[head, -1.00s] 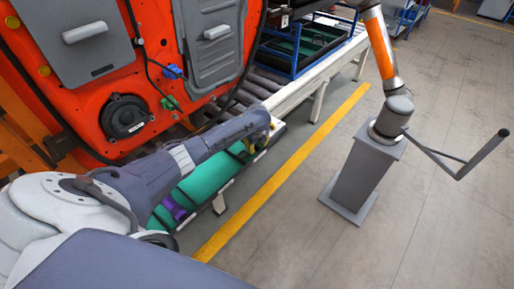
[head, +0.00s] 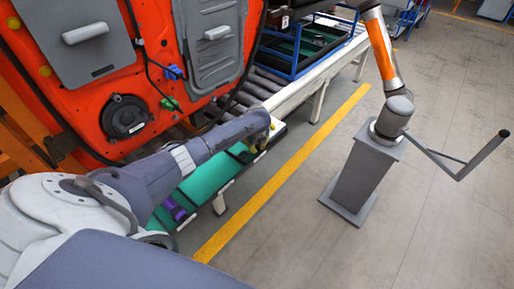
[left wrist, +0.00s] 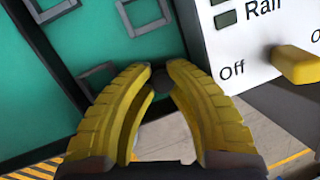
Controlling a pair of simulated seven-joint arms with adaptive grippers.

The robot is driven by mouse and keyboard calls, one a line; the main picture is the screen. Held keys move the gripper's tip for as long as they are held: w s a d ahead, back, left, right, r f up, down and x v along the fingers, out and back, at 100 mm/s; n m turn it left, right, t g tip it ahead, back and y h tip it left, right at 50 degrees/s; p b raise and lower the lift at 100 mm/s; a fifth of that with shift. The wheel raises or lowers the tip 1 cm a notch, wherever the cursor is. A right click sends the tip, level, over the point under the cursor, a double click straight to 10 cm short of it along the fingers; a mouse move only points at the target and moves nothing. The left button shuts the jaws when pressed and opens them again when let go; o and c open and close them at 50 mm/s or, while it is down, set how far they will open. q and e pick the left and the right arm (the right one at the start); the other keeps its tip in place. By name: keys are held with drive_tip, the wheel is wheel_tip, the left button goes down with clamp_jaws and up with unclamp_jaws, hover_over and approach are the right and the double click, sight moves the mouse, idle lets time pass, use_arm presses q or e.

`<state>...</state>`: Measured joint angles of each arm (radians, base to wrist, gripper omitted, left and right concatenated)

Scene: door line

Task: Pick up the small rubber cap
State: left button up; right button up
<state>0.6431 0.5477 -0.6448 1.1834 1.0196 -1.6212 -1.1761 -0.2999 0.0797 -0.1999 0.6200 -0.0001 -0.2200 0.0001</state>
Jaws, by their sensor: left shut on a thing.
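The small rubber cap (left wrist: 160,80) is a dark, round piece between my fingertips in the left wrist view. My left gripper (left wrist: 162,76) has yellow ribbed fingers and is shut on it. The fingers hide part of the cap. Behind it are a green tray surface (left wrist: 120,75) with grey square outlines and the edge of a white panel. In the head view my left gripper (head: 262,138) is small, at the far end of the tray, and the cap cannot be made out. My right gripper is not in view.
The white panel (left wrist: 245,70) beside the tray reads "Rail" and "Off" and has a yellow lever (left wrist: 298,65). A purple object (head: 175,209) lies on the tray's near end. An orange door (head: 60,100) stands to the left. Open floor (head: 290,240) lies to the right.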

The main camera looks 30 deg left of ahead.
sight(257, 146)
use_arm(q)
drive_tip(key=shift+r, duration=0.1)
wheel_tip(257, 146, up, 19)
drive_tip(key=shift+f, duration=0.1)
clamp_jaws()
drive_tip(key=shift+r, duration=0.5)
unclamp_jaws()
clamp_jaws()
